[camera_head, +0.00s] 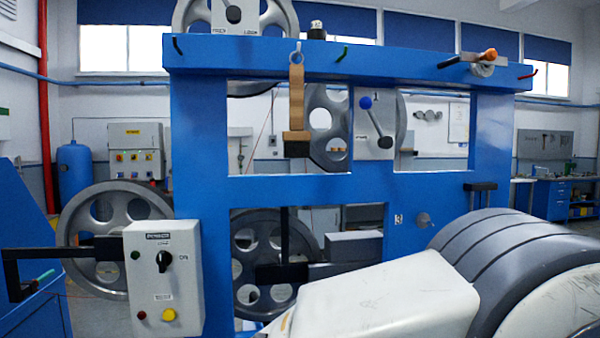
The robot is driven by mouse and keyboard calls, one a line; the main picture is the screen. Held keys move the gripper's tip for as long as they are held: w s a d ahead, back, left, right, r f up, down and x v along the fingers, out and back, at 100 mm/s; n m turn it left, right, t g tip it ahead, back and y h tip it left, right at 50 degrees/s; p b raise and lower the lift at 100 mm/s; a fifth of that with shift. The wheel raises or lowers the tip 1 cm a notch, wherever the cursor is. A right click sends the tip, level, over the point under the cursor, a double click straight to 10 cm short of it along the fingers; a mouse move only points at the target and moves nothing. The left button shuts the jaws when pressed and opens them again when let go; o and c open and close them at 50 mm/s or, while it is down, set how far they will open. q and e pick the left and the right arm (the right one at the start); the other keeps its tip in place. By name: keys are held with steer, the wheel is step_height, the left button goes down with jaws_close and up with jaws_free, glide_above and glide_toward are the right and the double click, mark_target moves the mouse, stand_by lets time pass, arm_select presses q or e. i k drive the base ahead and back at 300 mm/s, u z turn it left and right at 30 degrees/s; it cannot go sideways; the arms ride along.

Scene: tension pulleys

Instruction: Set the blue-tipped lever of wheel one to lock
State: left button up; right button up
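Small lettering lies left of the pivot, too small to read surely. Wheel one (318,118), a grey wheel with round holes, stands behind the plate and is partly hidden by the frame. Neither of my grippers shows.
The blue frame (280,188) surrounds the openings. A wooden-handled brush (297,95) hangs from its top beam. A grey control box (163,275) stands at lower left. Another lever plate marked free and lock (234,14) is at the top. A large grey-and-white rounded body fills the lower right.

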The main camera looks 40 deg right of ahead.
mark_target(365, 102)
steer(key=z, duration=2)
steer(key=i, duration=0.15)
steer(key=u, duration=3.3)
steer(key=k, duration=0.5)
steer(key=z, duration=1.85)
